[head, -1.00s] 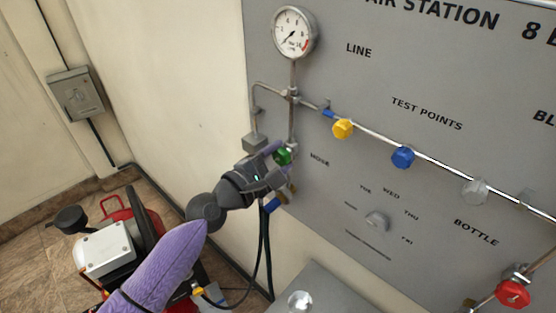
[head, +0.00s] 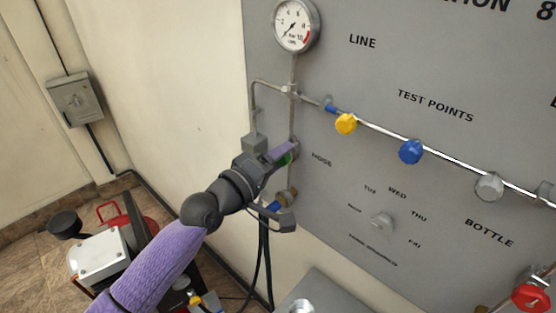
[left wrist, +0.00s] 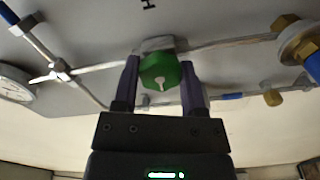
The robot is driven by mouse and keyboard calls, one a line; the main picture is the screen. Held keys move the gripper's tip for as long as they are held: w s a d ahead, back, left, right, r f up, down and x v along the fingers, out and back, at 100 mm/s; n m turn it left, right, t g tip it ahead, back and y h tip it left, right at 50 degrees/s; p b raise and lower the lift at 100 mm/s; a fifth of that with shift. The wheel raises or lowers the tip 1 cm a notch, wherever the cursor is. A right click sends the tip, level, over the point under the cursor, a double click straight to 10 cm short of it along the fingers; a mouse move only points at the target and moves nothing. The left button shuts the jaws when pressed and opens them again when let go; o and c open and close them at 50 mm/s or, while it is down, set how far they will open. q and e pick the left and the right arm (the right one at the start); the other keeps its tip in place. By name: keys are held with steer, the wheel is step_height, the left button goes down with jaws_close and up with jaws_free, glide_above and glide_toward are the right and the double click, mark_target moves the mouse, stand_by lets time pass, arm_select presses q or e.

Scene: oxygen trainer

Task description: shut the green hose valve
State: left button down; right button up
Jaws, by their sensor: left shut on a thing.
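The green hose valve (left wrist: 160,72) is a round green knob with a pale pointer mark, on the pipe beside the HOSE label. In the left wrist view it sits between the two fingers of my left gripper (left wrist: 160,85), which is shut on it. In the head view my left gripper (head: 283,154) covers most of the knob, and only a sliver of the green valve (head: 287,159) shows. My right gripper is not in view.
The grey panel carries a gauge (head: 296,25), a yellow knob (head: 346,124), a blue knob (head: 411,151), a clear knob (head: 489,186) and a red knob (head: 531,298). A brass fitting (head: 290,199) sits just below my gripper. A red-framed machine (head: 100,255) stands on the floor at left.

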arm_select(q)
steer(key=shift+f+m+p, duration=0.1)
steer(key=shift+m+p, duration=0.25)
steer(key=shift+m, duration=8.15)
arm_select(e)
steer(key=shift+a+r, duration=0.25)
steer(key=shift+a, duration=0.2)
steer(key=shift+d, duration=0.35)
arm_select(q)
steer(key=shift+c, duration=0.7)
jaws_free()
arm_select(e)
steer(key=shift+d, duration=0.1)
